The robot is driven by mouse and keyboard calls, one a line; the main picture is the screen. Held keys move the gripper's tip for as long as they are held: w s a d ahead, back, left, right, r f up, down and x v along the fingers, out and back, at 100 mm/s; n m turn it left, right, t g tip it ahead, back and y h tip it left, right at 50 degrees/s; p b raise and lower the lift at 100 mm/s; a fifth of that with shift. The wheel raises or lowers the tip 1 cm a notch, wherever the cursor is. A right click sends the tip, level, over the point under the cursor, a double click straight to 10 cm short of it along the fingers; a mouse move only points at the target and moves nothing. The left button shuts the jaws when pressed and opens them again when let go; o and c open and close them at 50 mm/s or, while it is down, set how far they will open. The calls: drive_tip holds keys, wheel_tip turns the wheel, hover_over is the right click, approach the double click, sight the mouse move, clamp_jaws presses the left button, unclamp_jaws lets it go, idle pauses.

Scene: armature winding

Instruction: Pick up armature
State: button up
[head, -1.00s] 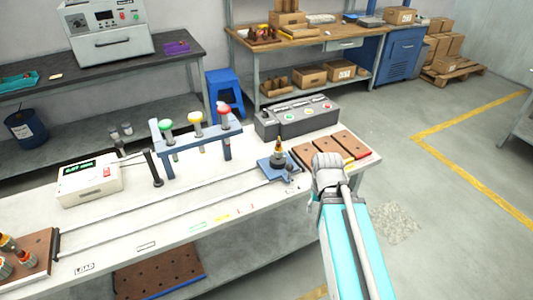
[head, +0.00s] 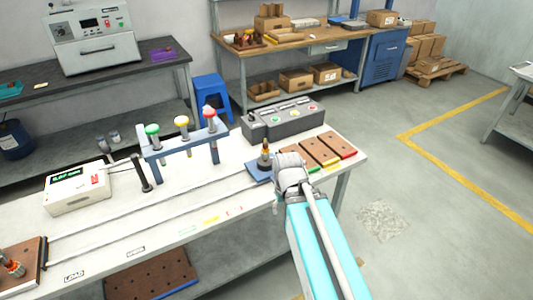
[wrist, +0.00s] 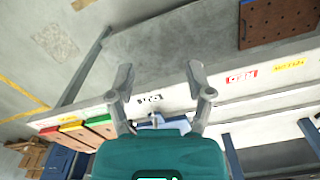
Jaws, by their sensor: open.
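An armature (head: 265,157) with a copper and dark body stands upright on a small blue carriage (head: 257,174) at the right end of the rails in the head view. More armatures (head: 13,268) stand on a brown board at the far left, cut by the picture's edge. My gripper (wrist: 160,78) shows in the wrist view with its two grey fingers spread and nothing between the tips. In the head view my wrist is just right of the carriage and partly covers it.
A post stand (head: 182,140) with green, yellow and red knobs is behind the rails. A grey button box (head: 283,120) stands behind the carriage. Brown boards (head: 319,153) lie to its right. A white meter box (head: 77,190) is at the left. Open floor lies right.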

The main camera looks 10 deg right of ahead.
drive_tip(key=w+r+n+p, duration=0.8)
drive_tip(key=w+r+p, duration=0.1)
drive_tip(key=w, duration=0.5)
wheel_tip(320, 180, up, 9)
drive_tip(key=n+p, duration=0.9)
hover_over(265, 139)
drive_tip(key=shift+w+r+n, duration=0.1)
drive_tip(key=shift+r+n, duration=0.05)
drive_tip(key=shift+n, duration=0.15)
wheel_tip(265, 139, down, 9)
drive_tip(key=b, duration=0.8)
drive_tip(key=shift+d+r, duration=0.1)
drive_tip(key=shift+r, duration=0.05)
drive_tip(key=shift+b, duration=0.4)
drive_tip(key=shift+f+b, duration=2.45)
drive_tip(key=shift+f, duration=0.15)
clamp_jaws()
